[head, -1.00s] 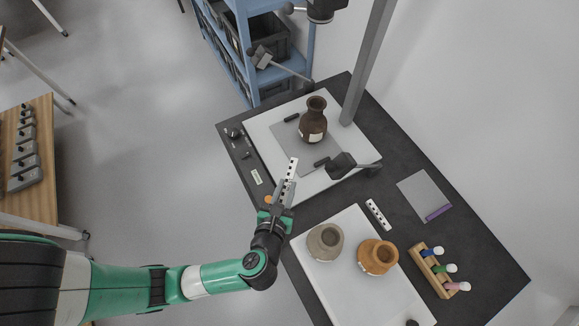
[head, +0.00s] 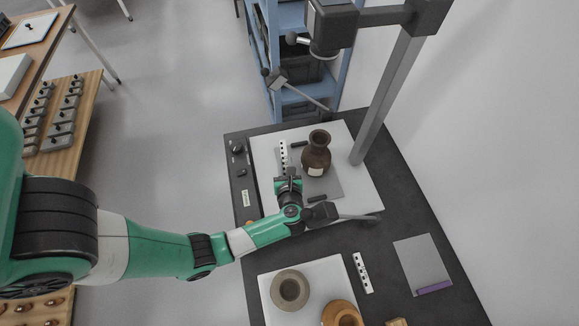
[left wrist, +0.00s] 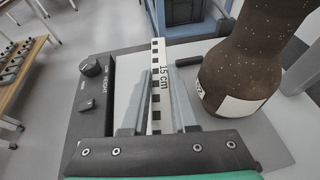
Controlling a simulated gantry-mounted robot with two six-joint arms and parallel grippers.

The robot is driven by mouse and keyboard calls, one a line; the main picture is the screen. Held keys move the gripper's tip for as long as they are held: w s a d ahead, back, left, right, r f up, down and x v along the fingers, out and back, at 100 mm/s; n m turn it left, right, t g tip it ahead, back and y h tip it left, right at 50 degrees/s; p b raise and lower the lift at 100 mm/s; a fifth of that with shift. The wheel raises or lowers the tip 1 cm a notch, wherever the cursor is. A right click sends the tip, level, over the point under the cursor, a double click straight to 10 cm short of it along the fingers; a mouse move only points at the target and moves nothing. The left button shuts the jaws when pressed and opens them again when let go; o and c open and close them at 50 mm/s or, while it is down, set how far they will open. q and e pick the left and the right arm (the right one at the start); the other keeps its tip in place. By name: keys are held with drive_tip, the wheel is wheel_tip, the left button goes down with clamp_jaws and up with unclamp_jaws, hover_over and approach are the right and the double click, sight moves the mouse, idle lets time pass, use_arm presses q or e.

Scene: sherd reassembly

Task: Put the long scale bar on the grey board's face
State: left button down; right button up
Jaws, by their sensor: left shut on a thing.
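The long scale bar (head: 282,155) is white with black squares and is marked "15 cm" in the left wrist view (left wrist: 158,60). My left gripper (head: 286,174) is shut on it; the two fingers flank the bar in the left wrist view (left wrist: 160,88). The bar points away from the gripper, left of the brown vase. The grey board (head: 330,187) lies on a white base, with the vase (head: 316,155) upright on it. The bar is near the board's left side. I cannot tell whether it touches the surface. My right gripper is not in view.
The white base (head: 366,190) has a control strip with a knob (head: 237,148) on its left. A lamp head (head: 320,214) is close to my left wrist. A short scale bar (head: 362,272) and pots (head: 289,289) are nearer.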

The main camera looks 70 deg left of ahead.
use_arm(q)
drive_tip(key=shift+w, duration=0.25)
drive_tip(key=shift+s+f+b, duration=0.25)
drive_tip(key=shift+f+b, duration=0.05)
wheel_tip(320, 180, down, 8)
drive_tip(key=b, duration=0.7)
drive_tip(key=shift+w, duration=0.1)
drive_tip(key=shift+c, duration=0.6)
unclamp_jaws()
